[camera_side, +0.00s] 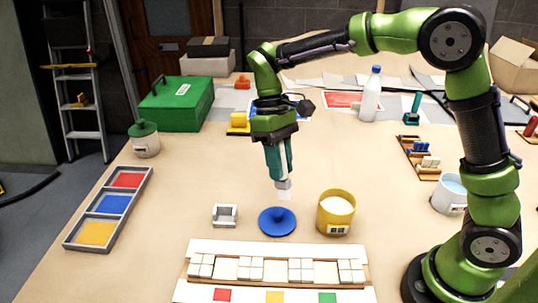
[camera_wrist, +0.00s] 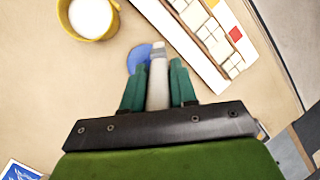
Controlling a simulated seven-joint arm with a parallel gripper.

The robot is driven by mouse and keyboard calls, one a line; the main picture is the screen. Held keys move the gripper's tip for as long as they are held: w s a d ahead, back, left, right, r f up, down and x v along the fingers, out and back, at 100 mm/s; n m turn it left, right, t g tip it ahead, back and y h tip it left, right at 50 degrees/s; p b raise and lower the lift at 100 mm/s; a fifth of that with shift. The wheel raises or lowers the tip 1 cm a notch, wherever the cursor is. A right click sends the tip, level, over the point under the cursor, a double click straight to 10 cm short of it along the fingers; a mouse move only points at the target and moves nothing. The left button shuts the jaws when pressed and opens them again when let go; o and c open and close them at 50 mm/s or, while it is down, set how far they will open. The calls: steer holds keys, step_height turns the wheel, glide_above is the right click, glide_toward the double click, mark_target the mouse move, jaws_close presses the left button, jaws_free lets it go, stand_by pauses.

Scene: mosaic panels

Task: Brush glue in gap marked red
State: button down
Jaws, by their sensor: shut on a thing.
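My gripper (camera_side: 281,172) is shut on a pale grey brush (camera_side: 284,191), which points down above the blue round piece (camera_side: 277,222). In the wrist view, the brush (camera_wrist: 158,75) sits between my green fingers (camera_wrist: 158,88). A yellow pot (camera_side: 336,217) with white contents, likely glue, stands right of the brush. The mosaic panel (camera_side: 226,270) lies in front, with white tile blocks and bare gaps between them. Red (camera_side: 222,295), yellow (camera_side: 274,297) and green (camera_side: 327,298) markers line its front edge. The red marker (camera_wrist: 236,33) also shows in the wrist view.
A small grey bracket (camera_side: 225,215) sits left of the blue piece. A tray (camera_side: 90,218) of red, blue and yellow compartments lies at left. A white mug (camera_side: 449,195), a bottle (camera_side: 371,95) and a green toolbox (camera_side: 176,103) stand farther off.

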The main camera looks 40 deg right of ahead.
steer(key=s+a+f, duration=0.1)
steer(key=s+a, duration=0.2)
steer(key=a, duration=1.5)
steer(key=shift+m, duration=0.4)
steer(key=shift+w+f, duration=0.15)
steer(key=shift+f, duration=3.45)
steer(key=shift+w+d+f+t, duration=0.3)
steer(key=shift+w+d+f, duration=0.25)
steer(key=shift+w+d, duration=0.1)
steer(key=shift+w+d+f, duration=0.1)
steer(key=shift+w+d, duration=1.55)
steer(key=shift+d, duration=0.05)
steer(key=shift+s+a, duration=2.15)
steer(key=shift+s, duration=0.05)
steer(key=shift+a, duration=0.3)
steer(key=shift+w+a, duration=0.25)
steer(key=shift+w, duration=0.05)
steer(key=shift+w+d, duration=0.15)
steer(key=shift+w, duration=0.15)
steer(key=shift+w+d, duration=2.05)
steer(key=s+a, duration=0.4)
step_height(320, 180, up, 8)
steer(key=shift+s+a, duration=0.25)
steer(key=shift+s, duration=0.05)
